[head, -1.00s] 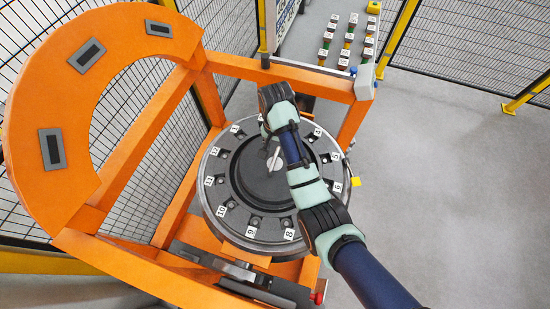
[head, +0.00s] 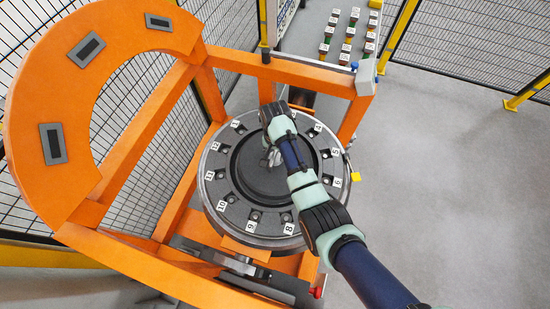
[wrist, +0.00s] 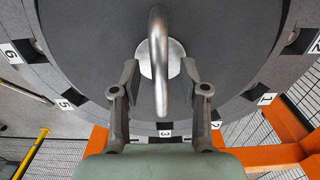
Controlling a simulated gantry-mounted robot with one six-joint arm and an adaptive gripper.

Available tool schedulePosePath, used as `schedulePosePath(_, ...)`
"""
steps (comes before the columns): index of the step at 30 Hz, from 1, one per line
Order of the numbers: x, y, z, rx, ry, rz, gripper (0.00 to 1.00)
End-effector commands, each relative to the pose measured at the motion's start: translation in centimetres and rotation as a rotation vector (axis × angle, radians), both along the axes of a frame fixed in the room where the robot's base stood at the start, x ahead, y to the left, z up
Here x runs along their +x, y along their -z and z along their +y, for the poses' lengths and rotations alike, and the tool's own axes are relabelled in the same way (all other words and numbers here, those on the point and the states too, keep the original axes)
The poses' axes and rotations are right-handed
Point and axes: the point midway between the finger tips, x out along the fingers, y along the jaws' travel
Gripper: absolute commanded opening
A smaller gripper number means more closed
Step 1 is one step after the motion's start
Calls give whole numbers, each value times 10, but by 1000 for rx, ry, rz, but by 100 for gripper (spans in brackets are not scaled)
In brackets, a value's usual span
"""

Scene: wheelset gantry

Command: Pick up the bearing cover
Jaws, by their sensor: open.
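The bearing cover (wrist: 90,40) is a dark grey round disc at the centre of the wheel (head: 218,215); it also shows in the head view (head: 255,182). A shiny metal handle (wrist: 158,60) on a round base stands up from its middle. My gripper (wrist: 165,80) is open, with one finger on each side of the handle in the wrist view. I see no finger touching the handle, and cannot tell how far above the cover the fingertips are. In the head view my arm hides part of the cover and most of the handle.
Numbered white tags and square recesses ring the wheel. An orange frame (head: 140,150) with a large curved arm stands around and left of it. Rows of coloured blocks (head: 347,38) stand behind. Mesh fencing (head: 470,50) encloses the area; grey floor at right is clear.

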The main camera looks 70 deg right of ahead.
Motion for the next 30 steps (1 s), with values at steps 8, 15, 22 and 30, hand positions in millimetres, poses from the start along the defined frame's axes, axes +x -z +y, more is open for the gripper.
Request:
schedulePosePath(8, 0, 2, 0, 0, 0, 0, 44)
schedulePosePath(15, 0, 4, 0, 0, 0, 0, 44)
schedulePosePath(22, 0, 5, 0, 0, 0, 0, 33)
schedulePosePath(30, 0, 5, 0, 0, 0, 0, 0)
